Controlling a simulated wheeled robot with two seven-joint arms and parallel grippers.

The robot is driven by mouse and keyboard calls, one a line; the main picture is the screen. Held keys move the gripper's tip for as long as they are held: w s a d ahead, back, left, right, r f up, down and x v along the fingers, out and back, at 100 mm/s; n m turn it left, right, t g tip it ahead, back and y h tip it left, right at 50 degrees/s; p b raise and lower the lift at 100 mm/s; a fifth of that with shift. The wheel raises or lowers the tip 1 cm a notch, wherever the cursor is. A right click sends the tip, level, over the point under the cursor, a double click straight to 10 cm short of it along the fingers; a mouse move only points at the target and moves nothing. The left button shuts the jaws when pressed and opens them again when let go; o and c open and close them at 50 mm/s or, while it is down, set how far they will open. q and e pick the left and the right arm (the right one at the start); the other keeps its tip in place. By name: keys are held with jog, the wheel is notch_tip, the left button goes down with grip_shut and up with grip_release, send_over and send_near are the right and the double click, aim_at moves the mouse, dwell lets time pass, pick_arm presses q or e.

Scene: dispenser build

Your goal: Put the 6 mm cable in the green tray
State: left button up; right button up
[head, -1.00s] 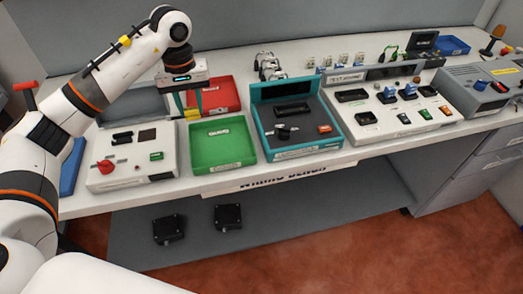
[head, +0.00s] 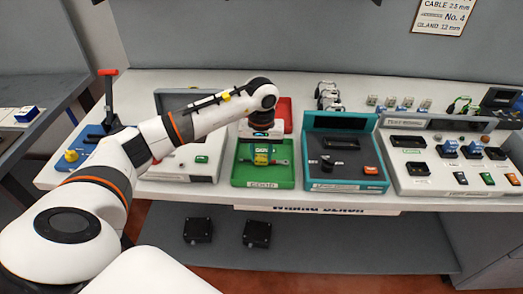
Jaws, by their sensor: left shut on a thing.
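The green tray (head: 241,174) stands on the white bench, between a white device and the teal-edged station. My left gripper (head: 261,157) points down inside the outline of the green tray. It is shut on a small cable-like piece (head: 280,162) with a red end, lying crosswise between the fingers and partly hidden by them. I cannot read its size or tell whether it touches the tray floor. My right gripper is not in view.
The red tray (head: 285,111) is behind the green one, partly hidden by my arm. The teal station (head: 345,185) is to the right, then the white test panel (head: 425,185). A wall sign (head: 445,14) reads cable 2.5 mm. Two black boxes sit on the lower shelf.

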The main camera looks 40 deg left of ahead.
aim_at(262, 156)
pick_arm(q)
jog(key=shift+f+b, duration=0.2)
jog(key=shift+b, duration=0.1)
jog(key=o, duration=1.1)
jog(key=shift+r, duration=0.1)
jog(key=shift+r+p, duration=0.2)
jog(key=shift+p, duration=0.15)
jog(key=shift+r, duration=0.3)
notch_tip(262, 156, up, 11)
jog(key=shift+r+b, duration=0.15)
jog(key=shift+b, duration=1.05)
